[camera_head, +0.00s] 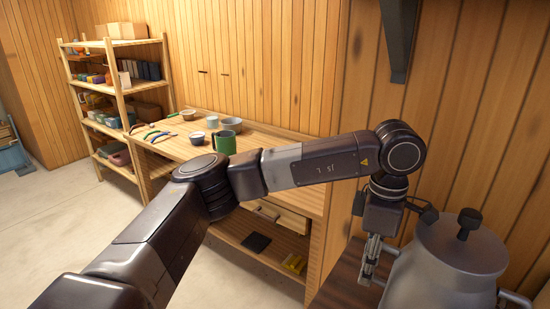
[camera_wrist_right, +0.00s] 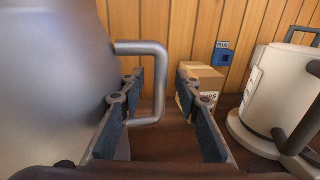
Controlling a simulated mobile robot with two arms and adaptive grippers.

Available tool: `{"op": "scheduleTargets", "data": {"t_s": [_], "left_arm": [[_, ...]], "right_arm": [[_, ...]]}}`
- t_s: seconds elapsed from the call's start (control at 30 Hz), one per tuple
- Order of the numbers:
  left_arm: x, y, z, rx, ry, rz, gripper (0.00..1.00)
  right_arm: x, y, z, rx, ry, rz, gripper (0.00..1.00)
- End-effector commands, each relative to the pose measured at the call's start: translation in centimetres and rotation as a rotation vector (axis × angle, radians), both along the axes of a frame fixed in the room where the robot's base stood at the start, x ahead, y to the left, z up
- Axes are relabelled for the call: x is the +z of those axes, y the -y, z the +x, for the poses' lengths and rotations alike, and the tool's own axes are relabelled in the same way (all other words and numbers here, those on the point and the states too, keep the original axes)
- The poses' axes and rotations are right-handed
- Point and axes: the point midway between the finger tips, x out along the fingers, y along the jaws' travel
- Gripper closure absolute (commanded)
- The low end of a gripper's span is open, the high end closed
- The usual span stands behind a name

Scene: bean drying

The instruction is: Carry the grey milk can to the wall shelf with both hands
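The grey milk can (camera_head: 445,268) stands at the lower right of the head view, upright with a dark knob on its lid. Its grey side (camera_wrist_right: 50,90) fills the left of the right wrist view. My left gripper (camera_head: 370,268) points down beside the can's left handle; its grip is too small to judge. My right gripper (camera_wrist_right: 160,88) is open, with the can's other handle (camera_wrist_right: 159,70) between its fingers, not clamped. A dark bracket-like piece (camera_head: 399,40) is on the wall above; whether it belongs to the wall shelf I cannot tell.
A wooden workbench (camera_head: 275,143) with cups and bowls is left of the can. A stocked rack (camera_head: 118,92) stands behind it. The right wrist view shows a cardboard box (camera_wrist_right: 204,78), a white appliance (camera_wrist_right: 280,90) and a blue wall socket (camera_wrist_right: 222,55). Floor at left is clear.

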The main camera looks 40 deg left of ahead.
Motion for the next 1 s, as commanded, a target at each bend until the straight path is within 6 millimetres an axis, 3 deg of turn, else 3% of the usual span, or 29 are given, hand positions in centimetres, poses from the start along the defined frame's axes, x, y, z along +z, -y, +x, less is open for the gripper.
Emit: {"op": "scheduleTargets", "data": {"t_s": [0.37,1.0], "left_arm": [[0.6,0.0,0.0,0.000,0.002,-0.002,0.69],[3.8,0.0,0.1,0.000,0.002,-0.002,0.69]], "right_arm": [[0.4,0.0,0.0,0.000,0.003,0.000,0.70],[1.9,0.0,0.0,0.000,0.003,0.000,0.70]]}}
